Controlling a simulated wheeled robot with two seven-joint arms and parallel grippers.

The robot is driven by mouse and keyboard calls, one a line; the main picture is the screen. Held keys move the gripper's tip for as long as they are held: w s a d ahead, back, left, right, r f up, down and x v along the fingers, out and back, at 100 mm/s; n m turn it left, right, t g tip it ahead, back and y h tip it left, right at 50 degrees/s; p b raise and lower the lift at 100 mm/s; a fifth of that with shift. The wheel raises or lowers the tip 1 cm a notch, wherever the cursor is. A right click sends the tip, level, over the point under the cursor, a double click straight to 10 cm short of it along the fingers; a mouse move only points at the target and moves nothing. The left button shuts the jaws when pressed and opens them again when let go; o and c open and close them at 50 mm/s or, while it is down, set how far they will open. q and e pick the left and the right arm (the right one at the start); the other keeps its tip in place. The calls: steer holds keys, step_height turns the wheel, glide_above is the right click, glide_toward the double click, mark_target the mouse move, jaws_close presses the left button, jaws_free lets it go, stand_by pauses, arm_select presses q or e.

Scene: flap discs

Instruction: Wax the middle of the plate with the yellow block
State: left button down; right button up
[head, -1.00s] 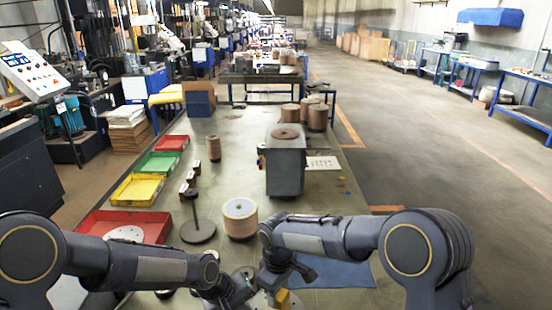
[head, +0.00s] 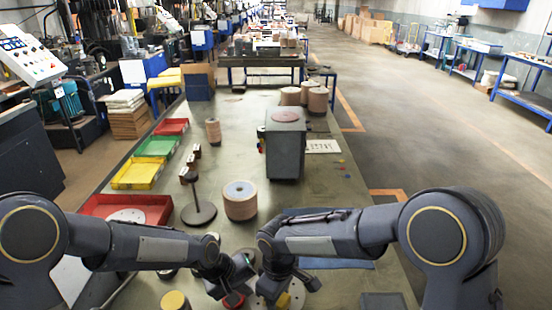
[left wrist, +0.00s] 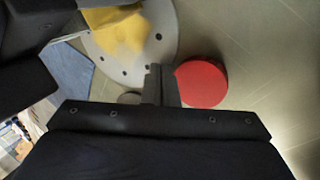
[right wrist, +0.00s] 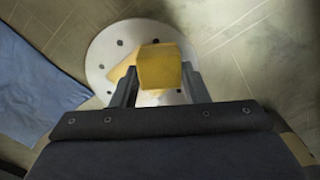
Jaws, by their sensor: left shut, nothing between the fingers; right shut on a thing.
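The plate is a pale round disc with small dark holes (right wrist: 100,62) lying flat on the table. My right gripper (right wrist: 158,85) is shut on the yellow block (right wrist: 160,68), which is over the plate in the right wrist view. A yellow patch (left wrist: 118,32) covers part of the plate's middle in the left wrist view; the block and gripper hide some of it in the right wrist view. I cannot tell whether the block touches the plate. My left gripper (left wrist: 162,84) is shut and empty, beside a red round thing (left wrist: 203,83) near the plate's edge.
A blue cloth (right wrist: 35,85) lies beside the plate. A yellow-topped round thing (head: 174,300) stands at the near left. A red tray (head: 128,208), a dark stand (head: 198,213) and a tan roll (head: 240,201) stand beyond my arms. A grey box (head: 286,150) stands farther back.

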steer(key=shift+w, duration=3.6)
steer(key=shift+s+f, duration=0.15)
steer(key=shift+s, duration=3.55)
steer(key=shift+w+r, duration=0.15)
steer(key=shift+w, duration=0.85)
steer(key=shift+w+r, duration=0.1)
steer(key=shift+w, duration=0.9)
steer(key=shift+w+f, duration=0.1)
steer(key=shift+w, duration=1.65)
step_height(320, 180, up, 7)
